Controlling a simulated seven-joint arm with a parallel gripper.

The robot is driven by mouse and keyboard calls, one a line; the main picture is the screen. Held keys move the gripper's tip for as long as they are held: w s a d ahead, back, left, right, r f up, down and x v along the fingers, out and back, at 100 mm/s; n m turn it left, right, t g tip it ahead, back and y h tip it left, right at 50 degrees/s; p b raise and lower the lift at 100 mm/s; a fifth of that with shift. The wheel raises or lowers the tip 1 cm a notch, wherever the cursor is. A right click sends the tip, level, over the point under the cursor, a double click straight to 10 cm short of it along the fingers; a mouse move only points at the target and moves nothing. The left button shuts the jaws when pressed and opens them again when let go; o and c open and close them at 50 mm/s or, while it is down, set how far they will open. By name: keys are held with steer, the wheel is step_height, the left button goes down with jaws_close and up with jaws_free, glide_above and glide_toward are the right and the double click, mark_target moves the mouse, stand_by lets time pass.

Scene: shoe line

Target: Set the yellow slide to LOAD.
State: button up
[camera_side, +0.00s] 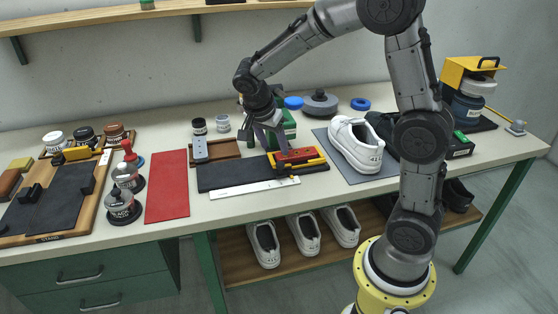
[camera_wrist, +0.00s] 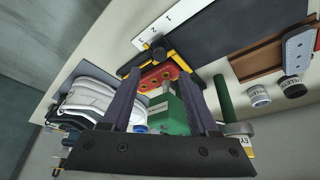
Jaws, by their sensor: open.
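A yellow-edged fixture (camera_side: 314,159) with black parts and a red top piece (camera_side: 296,155) sits at the right end of the dark mat. In the wrist view, the red piece (camera_wrist: 158,77) and the yellow edging (camera_wrist: 182,64) lie just beyond my fingertips. I cannot tell whether the edging is the slide, and no LOAD mark is readable. My gripper (camera_side: 272,147) points down over the fixture's left part. In the wrist view, my gripper (camera_wrist: 163,78) is open with nothing clearly held; contact with the fixture cannot be told. Another yellow piece (camera_side: 77,153) lies on the left board.
A green box (camera_side: 289,125) stands close behind my gripper. A white ruler (camera_side: 254,187) lies along the front of the dark mat (camera_side: 222,178). A brown tray (camera_side: 221,150) and red mat (camera_side: 167,187) are left.

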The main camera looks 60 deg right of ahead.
mark_target(280, 163)
steer(key=x, duration=0.8)
jaws_close()
stand_by(1.3)
